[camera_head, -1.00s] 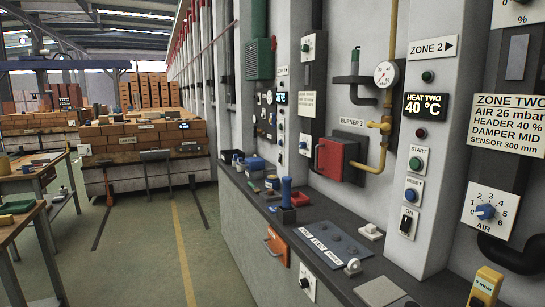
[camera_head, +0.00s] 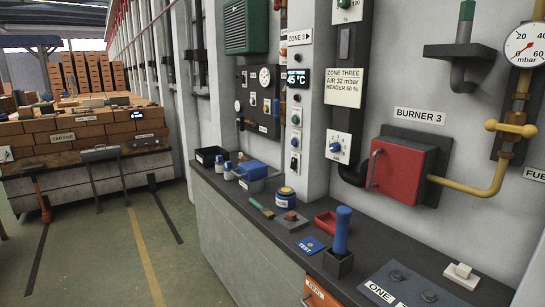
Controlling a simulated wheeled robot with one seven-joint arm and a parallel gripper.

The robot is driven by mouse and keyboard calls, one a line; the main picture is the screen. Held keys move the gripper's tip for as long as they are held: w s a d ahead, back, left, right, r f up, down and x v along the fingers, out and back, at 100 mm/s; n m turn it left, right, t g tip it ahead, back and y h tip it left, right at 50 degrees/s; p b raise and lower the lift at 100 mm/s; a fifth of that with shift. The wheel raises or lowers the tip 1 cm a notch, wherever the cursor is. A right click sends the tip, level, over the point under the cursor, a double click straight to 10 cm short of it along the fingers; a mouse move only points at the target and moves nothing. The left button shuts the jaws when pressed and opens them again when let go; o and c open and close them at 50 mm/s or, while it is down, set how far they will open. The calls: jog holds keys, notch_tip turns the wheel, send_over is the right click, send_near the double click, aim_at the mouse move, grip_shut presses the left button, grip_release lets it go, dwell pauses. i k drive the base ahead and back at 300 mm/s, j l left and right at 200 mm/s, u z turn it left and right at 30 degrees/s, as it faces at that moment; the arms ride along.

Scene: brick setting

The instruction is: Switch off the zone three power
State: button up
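The ZONE 3 sign (camera_head: 300,38) is on a pale pillar at the upper middle of the head view. Below it is a dark display (camera_head: 298,79) reading 45 °C, then several small round controls in a column. At the bottom of the column is a small black switch (camera_head: 294,163) on a white plate; it is too small to tell its position. To the right hang a ZONE THREE card (camera_head: 345,87), reading AIR 32 mbar and HEADER 50 %, and a blue dial (camera_head: 335,148). My gripper is not in view.
A long dark bench ledge (camera_head: 215,186) runs below the wall. It holds jars, a blue-handled tool (camera_head: 342,230) and a red tray (camera_head: 332,221). The red burner box (camera_head: 400,170) and yellow pipe (camera_head: 470,188) stick out at right.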

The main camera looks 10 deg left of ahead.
aim_at(294, 161)
jog(key=i+j, duration=0.2)
jog(key=j, duration=0.15)
jog(key=i+j, duration=0.25)
jog(key=j, duration=0.15)
jog(key=i+j, duration=0.2)
jog(key=j, duration=0.15)
jog(key=i+j, duration=0.25)
jog(key=j, duration=0.15)
